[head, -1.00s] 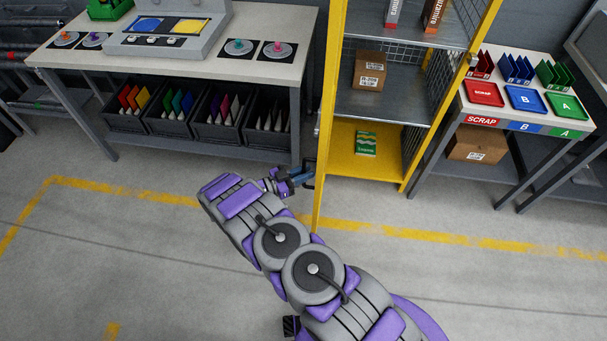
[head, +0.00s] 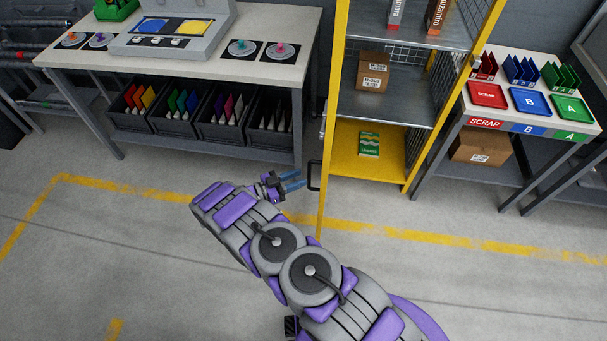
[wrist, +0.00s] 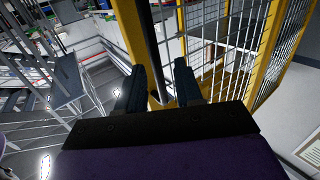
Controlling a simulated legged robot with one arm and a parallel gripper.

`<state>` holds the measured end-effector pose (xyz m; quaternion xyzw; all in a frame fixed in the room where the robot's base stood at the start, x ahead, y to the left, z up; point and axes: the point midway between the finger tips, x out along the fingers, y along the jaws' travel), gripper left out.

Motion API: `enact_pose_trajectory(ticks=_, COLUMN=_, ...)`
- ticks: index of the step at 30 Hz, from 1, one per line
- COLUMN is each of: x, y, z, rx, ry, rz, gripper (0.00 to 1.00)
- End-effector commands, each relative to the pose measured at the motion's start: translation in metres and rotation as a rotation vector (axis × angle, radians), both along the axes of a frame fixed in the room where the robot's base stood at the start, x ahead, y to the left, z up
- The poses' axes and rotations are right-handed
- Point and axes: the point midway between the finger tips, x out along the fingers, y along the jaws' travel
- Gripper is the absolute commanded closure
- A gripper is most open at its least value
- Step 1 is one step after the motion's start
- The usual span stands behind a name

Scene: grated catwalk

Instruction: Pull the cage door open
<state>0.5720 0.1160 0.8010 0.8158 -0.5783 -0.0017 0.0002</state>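The yellow-framed cage (head: 407,170) stands right of centre in the head view, its shelves exposed. Its door (head: 330,120) stands swung out toward me, seen nearly edge-on as a tall yellow post. A dark handle (head: 314,175) sticks out from the left side of the door.
Cartons (head: 372,72) and a green packet (head: 369,144) sit on the cage shelves. A workbench (head: 290,70) with bins beneath is at left. A table with coloured trays (head: 530,100) is at right. The floor (head: 120,250) in front, with yellow lines, is clear.

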Motion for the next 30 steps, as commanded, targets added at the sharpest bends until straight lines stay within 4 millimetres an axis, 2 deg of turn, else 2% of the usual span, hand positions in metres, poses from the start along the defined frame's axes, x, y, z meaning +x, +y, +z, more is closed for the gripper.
enact_pose_trajectory(ticks=1, x=-0.004, y=0.013, z=0.001, rx=0.0, ry=-0.002, rz=0.003, gripper=0.65)
enact_pose_trajectory(ticks=6, x=-0.016, y=0.051, z=0.0, rx=-0.001, ry=-0.001, rz=0.002, gripper=0.65)
enact_pose_trajectory(ticks=15, x=-0.032, y=0.096, z=0.0, rx=0.001, ry=-0.002, rz=-0.001, gripper=0.65)
enact_pose_trajectory(ticks=24, x=-0.041, y=0.121, z=-0.002, rx=0.0, ry=0.001, rz=0.0, gripper=0.65)
enact_pose_trajectory(ticks=30, x=-0.042, y=0.126, z=-0.001, rx=-0.003, ry=0.0, rz=0.0, gripper=0.65)
